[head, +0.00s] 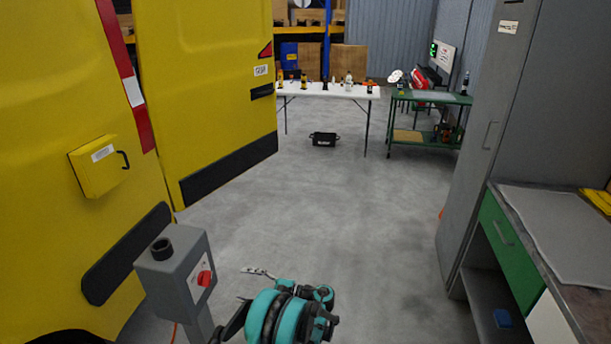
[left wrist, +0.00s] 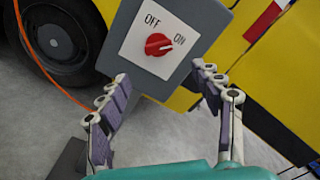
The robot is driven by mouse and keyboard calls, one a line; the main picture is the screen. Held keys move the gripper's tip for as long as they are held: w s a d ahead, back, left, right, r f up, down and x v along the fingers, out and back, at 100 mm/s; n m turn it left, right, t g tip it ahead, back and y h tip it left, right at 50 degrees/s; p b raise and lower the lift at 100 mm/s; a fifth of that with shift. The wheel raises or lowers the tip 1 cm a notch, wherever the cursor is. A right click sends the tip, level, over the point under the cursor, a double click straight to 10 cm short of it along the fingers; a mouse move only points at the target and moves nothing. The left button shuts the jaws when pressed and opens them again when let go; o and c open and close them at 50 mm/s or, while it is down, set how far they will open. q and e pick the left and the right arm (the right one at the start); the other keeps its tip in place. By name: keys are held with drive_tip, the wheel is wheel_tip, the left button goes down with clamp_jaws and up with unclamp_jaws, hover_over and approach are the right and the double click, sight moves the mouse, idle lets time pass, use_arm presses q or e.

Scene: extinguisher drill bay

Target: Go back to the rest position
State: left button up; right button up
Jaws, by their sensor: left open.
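My left gripper (left wrist: 161,76) is open and empty in the left wrist view, its two fingers spread wide. Past the fingertips is a grey switch box (head: 172,272) with a white plate marked OFF and ON. The red rotary knob (left wrist: 158,44) on the plate lies between and beyond the fingertips, apart from them, and its pointer appears turned towards ON. The knob also shows in the head view (head: 204,278). There my teal left arm is at the bottom middle, to the right of the box. My right gripper is in neither view.
A yellow van (head: 60,60) with an open door (head: 205,90) stands at left. A grey cabinet (head: 490,130) and workbench (head: 565,235) are at right. A white table (head: 330,90) and green cart (head: 425,146) stand far back. The middle floor is clear. An orange cable (left wrist: 45,72) runs by the box.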

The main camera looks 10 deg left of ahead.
use_arm(q)
drive_tip(key=s+a+r+n+t+h, duration=0.1)
drive_tip(key=s+r+h, duration=0.25)
drive_tip(key=r, duration=0.35)
drive_tip(key=s+a+r+n+t+h, duration=0.1)
drive_tip(key=s+r+h, duration=0.2)
drive_tip(key=r+h, duration=0.25)
drive_tip(key=s+d+n+t+h, duration=0.1)
drive_tip(key=s+d+n+h, duration=0.1)
drive_tip(key=s, duration=0.5)
drive_tip(key=s+d+r+n+t+h, duration=0.1)
drive_tip(key=s+d+n+h, duration=0.2)
drive_tip(key=s, duration=0.4)
drive_tip(key=s+d+n+t+h, duration=0.1)
drive_tip(key=s+d+n+h, duration=0.2)
drive_tip(key=s+d, duration=0.3)
drive_tip(key=shift+s+d+r+t+h, duration=0.2)
drive_tip(key=shift+s+d+t+h, duration=0.15)
drive_tip(key=shift+s, duration=0.55)
